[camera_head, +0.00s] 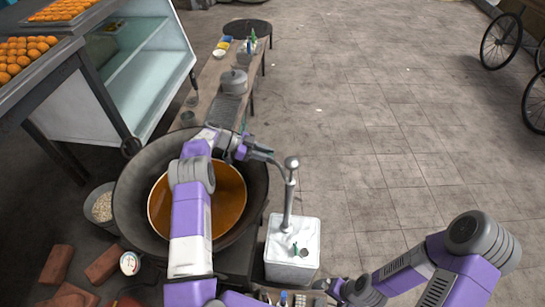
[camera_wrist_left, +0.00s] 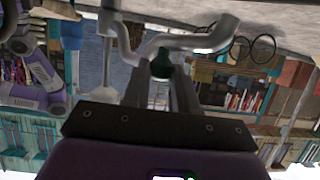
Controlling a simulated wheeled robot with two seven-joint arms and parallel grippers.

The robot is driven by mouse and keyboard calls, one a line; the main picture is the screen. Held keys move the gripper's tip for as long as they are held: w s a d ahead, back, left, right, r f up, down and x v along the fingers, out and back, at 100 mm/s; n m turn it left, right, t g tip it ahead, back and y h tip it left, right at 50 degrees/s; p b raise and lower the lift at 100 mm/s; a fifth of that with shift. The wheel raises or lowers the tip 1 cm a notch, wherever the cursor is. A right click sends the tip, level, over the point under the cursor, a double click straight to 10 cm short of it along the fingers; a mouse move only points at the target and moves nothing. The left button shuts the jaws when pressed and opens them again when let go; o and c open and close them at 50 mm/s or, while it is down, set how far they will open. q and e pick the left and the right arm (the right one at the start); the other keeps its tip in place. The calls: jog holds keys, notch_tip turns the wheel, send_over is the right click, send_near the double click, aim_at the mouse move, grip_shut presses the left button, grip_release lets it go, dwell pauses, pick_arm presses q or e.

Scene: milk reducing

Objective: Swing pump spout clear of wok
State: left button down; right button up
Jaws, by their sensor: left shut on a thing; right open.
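The large dark wok (camera_head: 258,190) holds orange-brown liquid (camera_head: 232,200), partly covered by my left arm. A grey metal pump (camera_head: 289,200) stands upright on a white square container (camera_head: 291,265) right of the wok. Its spout (camera_head: 274,161) reaches left from the pump top toward the wok's upper right rim. My left gripper (camera_head: 255,153) is shut on the spout; in the left wrist view the bent grey spout (camera_wrist_left: 205,42) crosses the fingertips (camera_wrist_left: 161,66). The spout's outlet is hard to tell in the head view. My right gripper (camera_head: 325,285) is open and empty, low beside the container.
A narrow bench (camera_head: 213,75) behind the wok bears a lidded pot (camera_head: 233,81) and small bowls. A glass-sided cabinet (camera_head: 150,65) and trays of orange balls (camera_head: 25,55) stand at left. Bricks (camera_head: 105,264) and a dial scale (camera_head: 130,263) lie front left.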

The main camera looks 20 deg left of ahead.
pick_arm(q)
jog(key=shift+w+d+f+g, duration=0.1)
jog(key=shift+d+g, duration=0.05)
jog(key=shift+g, duration=0.15)
jog(key=c, duration=0.9)
grip_release()
jog(key=shift+p+v, duration=0.45)
jog(key=shift+v, duration=3.35)
jog(key=shift+c, duration=0.2)
